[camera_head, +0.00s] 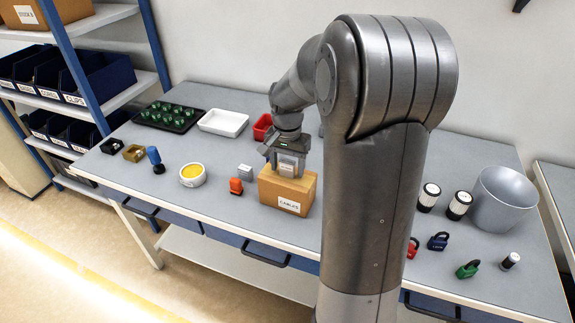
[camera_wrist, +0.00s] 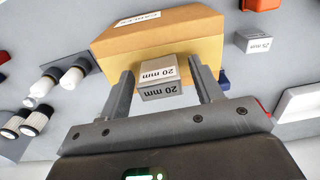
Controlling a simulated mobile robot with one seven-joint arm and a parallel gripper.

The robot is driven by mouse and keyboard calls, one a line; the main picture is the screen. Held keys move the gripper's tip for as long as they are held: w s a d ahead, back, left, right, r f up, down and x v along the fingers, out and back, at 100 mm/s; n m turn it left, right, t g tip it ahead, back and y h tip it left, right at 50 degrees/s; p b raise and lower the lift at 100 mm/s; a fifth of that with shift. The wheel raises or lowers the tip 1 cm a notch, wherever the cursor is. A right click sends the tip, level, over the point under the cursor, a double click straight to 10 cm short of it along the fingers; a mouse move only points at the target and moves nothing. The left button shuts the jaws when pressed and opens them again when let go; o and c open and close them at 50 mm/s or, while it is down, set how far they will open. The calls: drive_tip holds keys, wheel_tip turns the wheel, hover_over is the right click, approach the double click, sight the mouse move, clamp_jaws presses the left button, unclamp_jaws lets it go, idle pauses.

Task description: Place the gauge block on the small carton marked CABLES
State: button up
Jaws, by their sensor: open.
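The carton marked CABLES (camera_head: 275,198) is a small brown box on the bench, below my gripper. It also shows in the wrist view (camera_wrist: 185,36). A grey gauge block labelled 20 mm (camera_wrist: 161,93) is between my gripper's fingers (camera_wrist: 160,66), with narrow gaps beside it. In the head view the block (camera_head: 289,166) appears at the carton's top; its contact there is hard to confirm. My gripper (camera_head: 287,160) is open around it. A second small grey block (camera_head: 245,172) is on the bench left of the carton, and in the wrist view (camera_wrist: 253,42) its label is small.
A red bin (camera_head: 262,127) and white tray (camera_head: 223,122) are behind. A bowl with yellow contents (camera_head: 192,175) is further left. A grey bucket (camera_head: 503,200) is right of my arm, near several small items.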

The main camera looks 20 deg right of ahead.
sight(287, 162)
wheel_tip(287, 162, up, 12)
drive_tip(key=s+a+n+t, duration=0.2)
drive_tip(key=s+a+n, duration=0.2)
drive_tip(key=s, duration=0.7)
drive_tip(key=s+a+r+n+t, duration=0.1)
drive_tip(key=s+a+n+t, duration=0.2)
drive_tip(key=s, duration=0.8)
drive_tip(key=a+n, duration=0.2)
drive_tip(key=a, duration=0.2)
drive_tip(key=shift+s+a+r+t, duration=0.15)
drive_tip(key=shift+a+t, duration=0.15)
drive_tip(key=shift+a, duration=0.05)
